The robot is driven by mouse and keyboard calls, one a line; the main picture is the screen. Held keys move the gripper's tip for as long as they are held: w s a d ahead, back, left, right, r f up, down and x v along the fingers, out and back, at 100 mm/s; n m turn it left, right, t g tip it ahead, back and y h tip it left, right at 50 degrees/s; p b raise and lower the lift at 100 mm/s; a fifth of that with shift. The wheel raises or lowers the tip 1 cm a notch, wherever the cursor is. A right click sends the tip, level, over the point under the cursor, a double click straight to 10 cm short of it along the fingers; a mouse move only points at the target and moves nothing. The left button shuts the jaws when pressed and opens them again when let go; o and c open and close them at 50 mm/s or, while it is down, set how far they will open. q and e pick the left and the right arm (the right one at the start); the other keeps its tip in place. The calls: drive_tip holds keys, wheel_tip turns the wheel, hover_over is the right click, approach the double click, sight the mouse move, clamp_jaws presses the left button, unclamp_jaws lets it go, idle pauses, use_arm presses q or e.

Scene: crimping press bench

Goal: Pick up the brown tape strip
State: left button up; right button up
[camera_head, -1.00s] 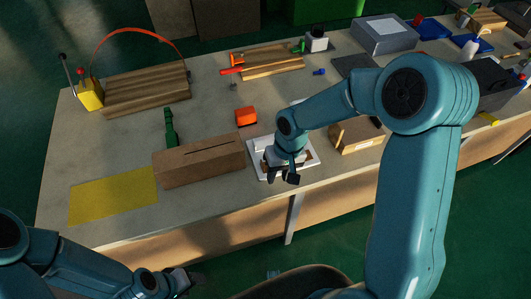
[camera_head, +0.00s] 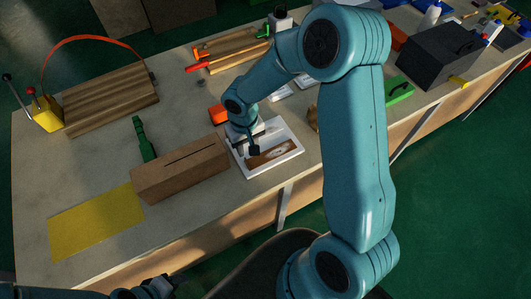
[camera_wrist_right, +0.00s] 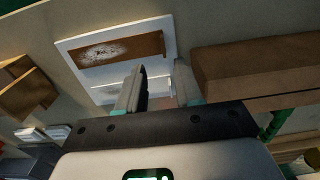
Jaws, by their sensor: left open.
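The brown tape strip (camera_head: 272,153), with a whitish dusty patch, lies in a white tray (camera_head: 262,174) near the bench's front edge. In the right wrist view the strip (camera_wrist_right: 120,50) lies in the tray (camera_wrist_right: 168,28), beyond my fingertips. My right gripper (camera_head: 250,146) is over the tray's left part, beside the strip. Its two fingers (camera_wrist_right: 158,82) are apart, with nothing gripped between them; I cannot tell its exact height. My left gripper (camera_head: 160,287) is open at the bottom edge of the head view, off the bench and far from the strip.
An orange block (camera_head: 218,114) is behind the tray. A yellow sheet (camera_head: 95,222) lies at the left. My right arm hides part of the bench.

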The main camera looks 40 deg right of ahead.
wheel_tip(320, 180, down, 2)
drive_tip(key=shift+s+a+f, duration=0.15)
drive_tip(key=shift+f, duration=0.1)
drive_tip(key=f, duration=0.1)
drive_tip(key=f+p, duration=0.1)
drive_tip(key=f, duration=0.3)
drive_tip(key=shift+w+a, duration=0.1)
drive_tip(key=shift+w, duration=0.2)
drive_tip(key=shift+s, duration=0.1)
clamp_jaws()
